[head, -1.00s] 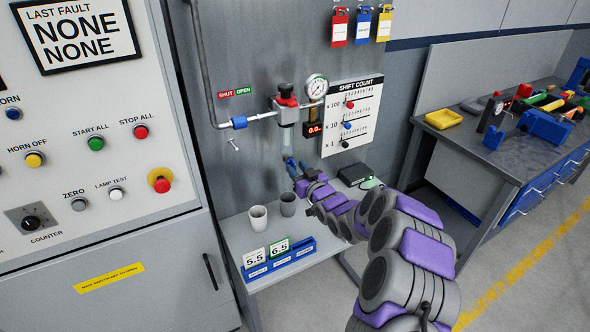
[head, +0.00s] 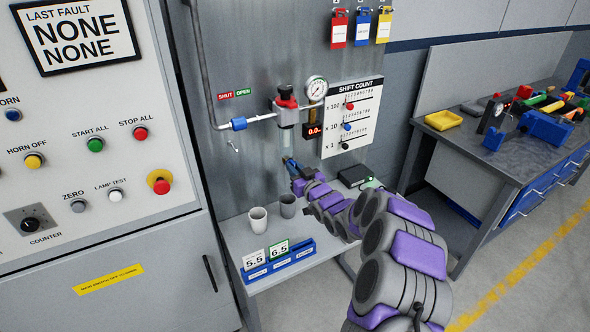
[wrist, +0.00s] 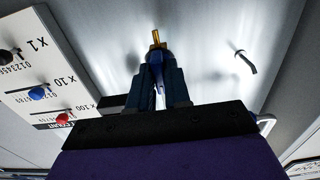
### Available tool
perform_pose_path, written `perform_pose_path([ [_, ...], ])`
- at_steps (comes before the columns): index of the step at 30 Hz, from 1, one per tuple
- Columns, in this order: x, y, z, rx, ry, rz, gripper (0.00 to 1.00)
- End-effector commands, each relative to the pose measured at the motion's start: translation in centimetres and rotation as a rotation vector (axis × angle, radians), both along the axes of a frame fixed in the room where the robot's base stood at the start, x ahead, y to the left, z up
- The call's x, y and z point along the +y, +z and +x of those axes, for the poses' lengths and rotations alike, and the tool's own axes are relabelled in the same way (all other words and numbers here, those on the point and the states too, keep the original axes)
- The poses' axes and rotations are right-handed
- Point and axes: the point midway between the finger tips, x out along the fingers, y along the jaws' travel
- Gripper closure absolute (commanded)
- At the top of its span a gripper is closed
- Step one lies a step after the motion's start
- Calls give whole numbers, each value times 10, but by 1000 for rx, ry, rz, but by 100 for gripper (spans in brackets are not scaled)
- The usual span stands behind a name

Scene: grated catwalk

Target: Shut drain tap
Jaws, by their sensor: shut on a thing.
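My gripper (head: 291,164) is just under the clear bowl (head: 286,138) of the filter unit on the grey wall panel. The filter has a red and black knob (head: 286,97) on top. In the wrist view my two dark blue fingers (wrist: 160,82) are shut on a slim blue piece, which seems to be the drain tap (wrist: 156,66). A brass tip (wrist: 156,38) shows beyond the fingertips. The fingers hide much of the tap, so I cannot tell its handle's angle.
A small shelf (head: 305,228) below holds two cups and a blue card rack (head: 279,262). A pipe with a blue fitting (head: 239,123) and a small wall hook (head: 234,146) are left of the filter. The shift count board (head: 352,115) is close on the right.

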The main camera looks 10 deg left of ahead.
Motion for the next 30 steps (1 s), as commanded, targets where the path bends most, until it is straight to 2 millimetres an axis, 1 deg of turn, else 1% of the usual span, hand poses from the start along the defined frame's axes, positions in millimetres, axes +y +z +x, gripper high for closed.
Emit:
perform_pose_path([
  [8, 0, 0, 0, -7, -1, -12, 100],
  [14, 0, -1, 0, -48, 0, -74, 100],
  [20, 0, -2, -1, -127, 0, -198, 100],
  [30, 2, -3, -1, -312, 2, -464, 100],
])
